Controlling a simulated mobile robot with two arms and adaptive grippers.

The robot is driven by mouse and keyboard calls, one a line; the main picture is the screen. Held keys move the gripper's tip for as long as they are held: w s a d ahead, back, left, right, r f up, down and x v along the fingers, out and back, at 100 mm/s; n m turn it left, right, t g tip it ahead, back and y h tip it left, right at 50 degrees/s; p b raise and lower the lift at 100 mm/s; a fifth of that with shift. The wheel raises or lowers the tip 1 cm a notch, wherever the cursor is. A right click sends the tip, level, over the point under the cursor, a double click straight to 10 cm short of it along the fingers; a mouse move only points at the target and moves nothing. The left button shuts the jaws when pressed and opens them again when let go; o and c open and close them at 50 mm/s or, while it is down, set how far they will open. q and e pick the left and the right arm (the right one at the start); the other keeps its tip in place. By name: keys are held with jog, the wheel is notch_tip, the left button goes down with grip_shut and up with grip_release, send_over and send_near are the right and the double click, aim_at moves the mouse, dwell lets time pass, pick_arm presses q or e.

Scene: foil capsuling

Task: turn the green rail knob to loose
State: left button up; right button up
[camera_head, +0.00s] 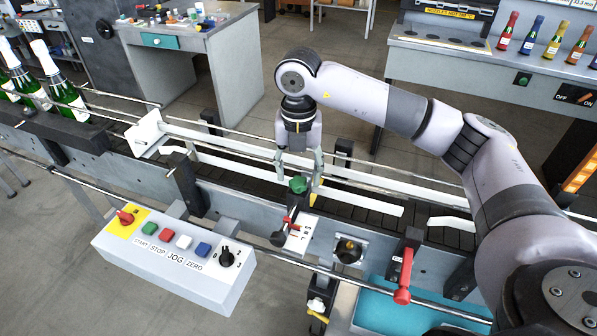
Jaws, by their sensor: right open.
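I cannot tell whether the fingers touch the knob. Just below the knob is a small plate with a red pointer (291,224) and letters too small to read surely. My left gripper is not in view.
The conveyor (235,175) runs across with pale guide rails. A control box (175,262) with coloured buttons stands in front, and a red lever (403,277) is to the right. Green bottles (60,95) stand at the far left. A workbench (190,60) is behind.

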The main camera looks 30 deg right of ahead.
jog(key=shift+f, duration=1)
jog(key=c, duration=1.2)
jog(key=shift+o, duration=0.2)
